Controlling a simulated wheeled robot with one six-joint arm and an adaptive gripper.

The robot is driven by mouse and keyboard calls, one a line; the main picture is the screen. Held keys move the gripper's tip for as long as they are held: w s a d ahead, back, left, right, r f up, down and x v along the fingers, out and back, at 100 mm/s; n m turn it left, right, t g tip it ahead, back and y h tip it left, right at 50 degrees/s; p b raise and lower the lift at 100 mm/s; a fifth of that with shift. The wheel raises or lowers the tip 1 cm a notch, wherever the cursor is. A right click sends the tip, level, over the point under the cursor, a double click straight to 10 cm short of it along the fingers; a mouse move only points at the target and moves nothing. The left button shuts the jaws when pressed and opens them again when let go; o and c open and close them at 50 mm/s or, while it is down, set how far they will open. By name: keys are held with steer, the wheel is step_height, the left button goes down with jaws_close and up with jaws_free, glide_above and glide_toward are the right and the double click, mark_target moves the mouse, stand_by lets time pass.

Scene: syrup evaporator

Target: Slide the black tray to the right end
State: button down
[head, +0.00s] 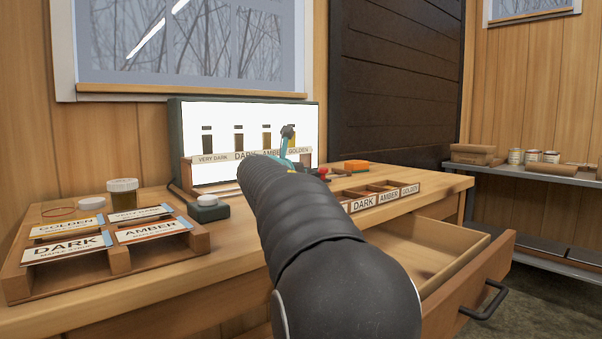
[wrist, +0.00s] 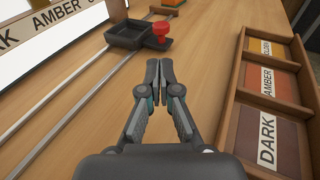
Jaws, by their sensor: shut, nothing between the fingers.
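The black tray (wrist: 124,38) is a shallow, open dark box on two thin metal rails (wrist: 85,92) in the wrist view. It sits toward the far end of the visible rails. A red knob (wrist: 160,31) is on its right side; red also shows beside my arm in the head view (head: 322,173). My gripper (wrist: 159,68) is shut and empty, its fingertips over the wooden bench just nearer than the tray, with a visible gap between. In the head view my arm hides most of the rails and tray.
A wooden box labelled DARK, AMBER and GOLDEN (wrist: 230,125) lies close to my gripper's right. A label rack (head: 120,262) is at left; an open drawer (head: 440,250) juts out at right.

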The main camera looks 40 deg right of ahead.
mark_target(321, 170)
steer(key=p+x, duration=0.1)
steer(key=x, duration=1)
steer(key=shift+w+d+f, duration=0.1)
steer(key=shift+d, duration=0.15)
